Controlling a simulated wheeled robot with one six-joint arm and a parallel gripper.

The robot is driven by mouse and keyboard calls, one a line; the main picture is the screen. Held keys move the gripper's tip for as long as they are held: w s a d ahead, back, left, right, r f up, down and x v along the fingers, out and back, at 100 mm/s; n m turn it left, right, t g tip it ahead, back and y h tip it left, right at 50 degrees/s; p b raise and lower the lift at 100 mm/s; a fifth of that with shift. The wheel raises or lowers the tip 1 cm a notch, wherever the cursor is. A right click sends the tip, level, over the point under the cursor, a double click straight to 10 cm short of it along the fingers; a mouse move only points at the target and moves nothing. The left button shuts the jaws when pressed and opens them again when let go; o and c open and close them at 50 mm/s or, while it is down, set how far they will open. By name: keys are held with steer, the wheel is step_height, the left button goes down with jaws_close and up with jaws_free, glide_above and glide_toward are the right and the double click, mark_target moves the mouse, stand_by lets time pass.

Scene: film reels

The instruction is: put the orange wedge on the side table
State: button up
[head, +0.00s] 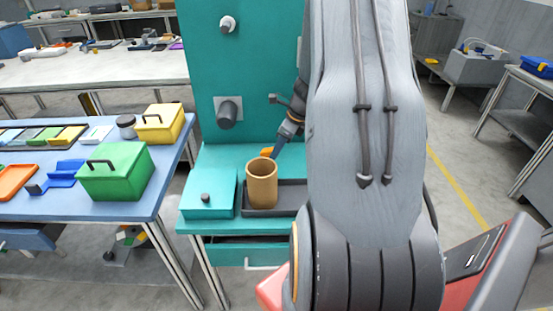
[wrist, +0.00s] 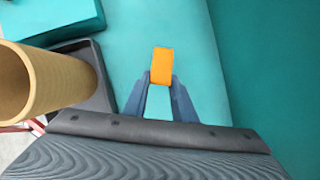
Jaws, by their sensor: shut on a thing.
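The orange wedge (wrist: 162,62) is between the fingertips of my gripper (wrist: 161,78) in the wrist view, and the gripper is shut on it. In the head view the orange wedge (head: 267,152) shows just behind the rim of a tan cylinder, partly hidden by it. My gripper (head: 275,150) is there above the teal bench. The teal surface lies below the wedge in the wrist view; I cannot tell how high the wedge is above it. A blue-topped table (head: 110,207) stands at left in the head view; I cannot tell whether it is the side table.
The tan cylinder (head: 262,185) stands upright at a dark tray (head: 285,208), close to my gripper. A teal lidded box (head: 208,195) is left of it. The blue-topped table carries green (head: 115,175) and yellow (head: 160,124) boxes. A teal panel (head: 245,70) rises behind the bench.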

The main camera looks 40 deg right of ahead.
steer(key=shift+f, duration=2.1)
steer(key=shift+f, duration=0.2)
steer(key=o, duration=1)
steer(key=shift+r, duration=0.1)
steer(key=v, duration=1.2)
steer(key=shift+r+b, duration=0.1)
steer(key=shift+b, duration=0.25)
steer(key=shift+d, duration=0.1)
steer(key=shift+s, duration=0.1)
